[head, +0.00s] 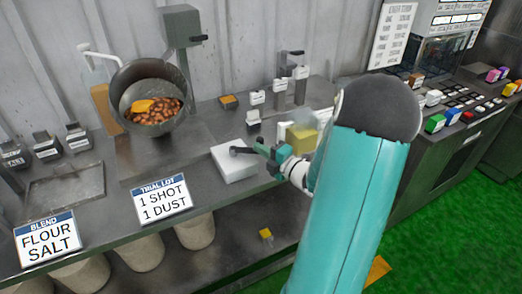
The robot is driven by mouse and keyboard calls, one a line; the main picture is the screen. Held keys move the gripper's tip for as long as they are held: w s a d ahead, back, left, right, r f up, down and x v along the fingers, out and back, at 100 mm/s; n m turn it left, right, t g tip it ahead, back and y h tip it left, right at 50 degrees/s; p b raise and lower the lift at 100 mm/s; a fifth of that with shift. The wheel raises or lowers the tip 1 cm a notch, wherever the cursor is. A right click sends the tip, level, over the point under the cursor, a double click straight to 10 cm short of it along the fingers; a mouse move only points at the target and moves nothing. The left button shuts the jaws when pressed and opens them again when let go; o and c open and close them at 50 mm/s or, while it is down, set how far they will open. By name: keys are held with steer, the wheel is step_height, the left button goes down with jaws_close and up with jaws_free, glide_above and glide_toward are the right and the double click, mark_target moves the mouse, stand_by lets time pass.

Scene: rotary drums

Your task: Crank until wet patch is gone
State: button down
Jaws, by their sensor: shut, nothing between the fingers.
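A grey metal drum (128,78) stands tilted at the left of the bench, its mouth facing me. Brown bean-like pieces (150,117) lie in it, with a yellow-orange patch or scoop (143,105) at their upper left. I cannot tell whether this is the wet patch. A white handle (98,50) sticks out at the drum's upper left; I cannot tell if it is the crank. My gripper (263,152) is shut and empty, to the right of the drum, over or beside a white box (232,168). A dark knob or lever shows near its tip.
A metal bench (95,215) carries small labelled blocks, a shallow tray (65,188), and signs reading "FLOUR SALT" (47,237) and "1 SHOT 1 DUST" (163,201). A yellow block (302,138) sits by my arm. A button console (462,110) stands right.

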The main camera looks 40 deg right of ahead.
steer(key=shift+d, duration=0.2)
steer(key=shift+w+d+n+g+y, duration=0.15)
steer(key=shift+w+d+n+y, duration=0.5)
steer(key=shift+d+y, duration=0.3)
steer(key=shift+w+d+n+g+y, duration=0.15)
steer(key=shift+w+d+n+y, duration=0.3)
steer(key=shift+w+d+y, duration=0.4)
steer(key=shift+d, duration=0.15)
steer(key=shift+s, duration=0.15)
